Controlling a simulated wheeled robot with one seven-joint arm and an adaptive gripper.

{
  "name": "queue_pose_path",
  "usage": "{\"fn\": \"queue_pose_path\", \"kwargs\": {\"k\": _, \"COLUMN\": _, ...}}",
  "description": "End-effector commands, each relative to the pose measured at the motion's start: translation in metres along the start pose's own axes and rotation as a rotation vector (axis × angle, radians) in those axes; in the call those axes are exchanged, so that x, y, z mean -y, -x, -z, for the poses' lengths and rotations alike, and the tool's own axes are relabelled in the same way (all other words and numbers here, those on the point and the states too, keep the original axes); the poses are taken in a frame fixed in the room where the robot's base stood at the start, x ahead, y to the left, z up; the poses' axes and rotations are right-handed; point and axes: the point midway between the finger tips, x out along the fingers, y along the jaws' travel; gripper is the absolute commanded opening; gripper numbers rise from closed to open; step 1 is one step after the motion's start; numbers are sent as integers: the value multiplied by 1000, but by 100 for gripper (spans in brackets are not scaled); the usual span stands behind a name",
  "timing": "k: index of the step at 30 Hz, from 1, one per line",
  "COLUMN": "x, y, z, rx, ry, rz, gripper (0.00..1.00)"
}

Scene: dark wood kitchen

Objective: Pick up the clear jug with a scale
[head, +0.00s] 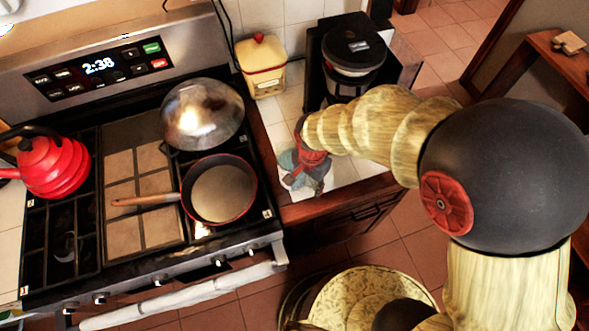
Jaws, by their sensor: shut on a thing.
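My gripper (305,180) is low over the narrow pale counter to the right of the stove, reaching in from the right. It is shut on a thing. The clear jug (291,182) shows only faintly as a see-through, whitish shape at the fingers, close to the counter's front left. My gripper hides much of it, and its scale cannot be made out. I cannot tell whether the jug touches the counter.
A black coffee maker (352,48) and a cream canister with a red rim (263,68) stand behind my gripper. The stove at left holds a frying pan (222,190), a domed lid (203,112) and a red kettle (52,167). A brown shelf (545,48) stands at right.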

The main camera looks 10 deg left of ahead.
Motion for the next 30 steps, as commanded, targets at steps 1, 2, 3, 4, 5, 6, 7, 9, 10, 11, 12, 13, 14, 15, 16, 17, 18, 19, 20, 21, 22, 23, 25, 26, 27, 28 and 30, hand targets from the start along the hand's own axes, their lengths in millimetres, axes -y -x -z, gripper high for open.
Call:
{"fn": "queue_pose_path", "kwargs": {"k": 1, "x": -1, "y": -1, "z": -1, "rx": 2, "ry": 0, "rz": -4, "gripper": 26}}
{"fn": "queue_pose_path", "kwargs": {"k": 2, "x": -2, "y": -1, "z": -1, "rx": 2, "ry": 0, "rz": -4, "gripper": 24}}
{"fn": "queue_pose_path", "kwargs": {"k": 3, "x": -2, "y": -1, "z": -1, "rx": 2, "ry": 0, "rz": -4, "gripper": 22}}
{"fn": "queue_pose_path", "kwargs": {"k": 4, "x": -2, "y": -1, "z": -1, "rx": 2, "ry": 0, "rz": -4, "gripper": 20}}
{"fn": "queue_pose_path", "kwargs": {"k": 5, "x": -2, "y": -1, "z": -1, "rx": 2, "ry": 0, "rz": -4, "gripper": 18}}
{"fn": "queue_pose_path", "kwargs": {"k": 6, "x": -2, "y": -1, "z": -1, "rx": 2, "ry": 0, "rz": -4, "gripper": 16}}
{"fn": "queue_pose_path", "kwargs": {"k": 7, "x": -2, "y": -1, "z": -1, "rx": 2, "ry": 0, "rz": -5, "gripper": 14}}
{"fn": "queue_pose_path", "kwargs": {"k": 9, "x": -2, "y": -2, "z": -1, "rx": 2, "ry": 0, "rz": -5, "gripper": 10}}
{"fn": "queue_pose_path", "kwargs": {"k": 10, "x": -2, "y": -2, "z": -1, "rx": 2, "ry": 0, "rz": -5, "gripper": 8}}
{"fn": "queue_pose_path", "kwargs": {"k": 11, "x": -2, "y": -2, "z": -1, "rx": 2, "ry": 0, "rz": -5, "gripper": 7}}
{"fn": "queue_pose_path", "kwargs": {"k": 12, "x": -2, "y": -2, "z": -1, "rx": 3, "ry": 0, "rz": -5, "gripper": 5}}
{"fn": "queue_pose_path", "kwargs": {"k": 13, "x": -2, "y": -2, "z": -1, "rx": 3, "ry": 0, "rz": -6, "gripper": 3}}
{"fn": "queue_pose_path", "kwargs": {"k": 14, "x": -2, "y": -2, "z": -1, "rx": 3, "ry": 0, "rz": -6, "gripper": 1}}
{"fn": "queue_pose_path", "kwargs": {"k": 15, "x": -2, "y": -2, "z": -1, "rx": 3, "ry": 0, "rz": -6, "gripper": 0}}
{"fn": "queue_pose_path", "kwargs": {"k": 16, "x": -2, "y": -2, "z": -1, "rx": 3, "ry": 0, "rz": -6, "gripper": 0}}
{"fn": "queue_pose_path", "kwargs": {"k": 17, "x": -2, "y": -2, "z": -1, "rx": 3, "ry": 0, "rz": -6, "gripper": 0}}
{"fn": "queue_pose_path", "kwargs": {"k": 18, "x": -3, "y": -2, "z": -1, "rx": 3, "ry": 0, "rz": -6, "gripper": 0}}
{"fn": "queue_pose_path", "kwargs": {"k": 19, "x": -3, "y": -2, "z": -1, "rx": 3, "ry": 0, "rz": -7, "gripper": 0}}
{"fn": "queue_pose_path", "kwargs": {"k": 20, "x": -3, "y": -2, "z": -1, "rx": 3, "ry": 0, "rz": -7, "gripper": 0}}
{"fn": "queue_pose_path", "kwargs": {"k": 21, "x": -3, "y": -2, "z": -1, "rx": 3, "ry": 0, "rz": -7, "gripper": 0}}
{"fn": "queue_pose_path", "kwargs": {"k": 22, "x": -3, "y": -2, "z": -1, "rx": 3, "ry": 0, "rz": -7, "gripper": 0}}
{"fn": "queue_pose_path", "kwargs": {"k": 23, "x": -3, "y": -2, "z": -1, "rx": 3, "ry": 0, "rz": -7, "gripper": 0}}
{"fn": "queue_pose_path", "kwargs": {"k": 25, "x": -2, "y": -1, "z": -1, "rx": 2, "ry": 0, "rz": -5, "gripper": 0}}
{"fn": "queue_pose_path", "kwargs": {"k": 26, "x": -2, "y": -1, "z": -1, "rx": 2, "ry": 0, "rz": -5, "gripper": 0}}
{"fn": "queue_pose_path", "kwargs": {"k": 27, "x": -2, "y": -1, "z": -1, "rx": 2, "ry": 0, "rz": -5, "gripper": 0}}
{"fn": "queue_pose_path", "kwargs": {"k": 28, "x": -2, "y": -2, "z": -1, "rx": 2, "ry": 0, "rz": -5, "gripper": 0}}
{"fn": "queue_pose_path", "kwargs": {"k": 30, "x": -2, "y": -2, "z": -1, "rx": 2, "ry": 0, "rz": -5, "gripper": 0}}
